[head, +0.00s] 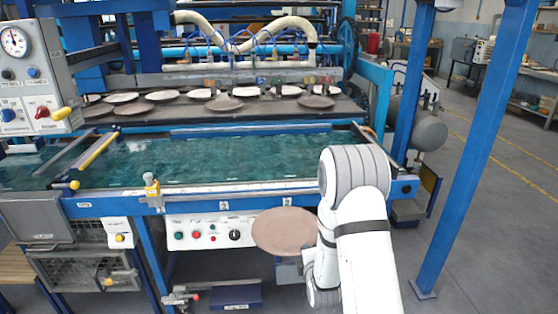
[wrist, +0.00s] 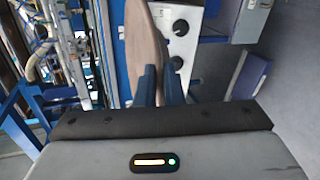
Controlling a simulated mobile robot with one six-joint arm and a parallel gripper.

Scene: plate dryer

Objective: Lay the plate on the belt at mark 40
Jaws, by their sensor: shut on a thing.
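The plate (head: 285,231) is a round, flat, brownish disc. In the head view it hangs in front of the machine's front rail, lower than the belt and left of my arm. In the wrist view the plate (wrist: 147,50) shows nearly edge-on. My gripper (wrist: 159,82) has its two blue fingers shut on the plate's edge; in the head view my arm hides the grip. The belt (head: 220,158) is a wet-looking teal surface, bare of plates. Small white labels (head: 223,205) sit along the front rail; I cannot read their numbers.
A yellow-topped fitting (head: 152,190) stands on the front rail. Several plates (head: 223,104) lie on a dark rear shelf under hoses. A control panel (head: 205,235) is below the rail, close to the plate. A blue post (head: 478,150) rises at right.

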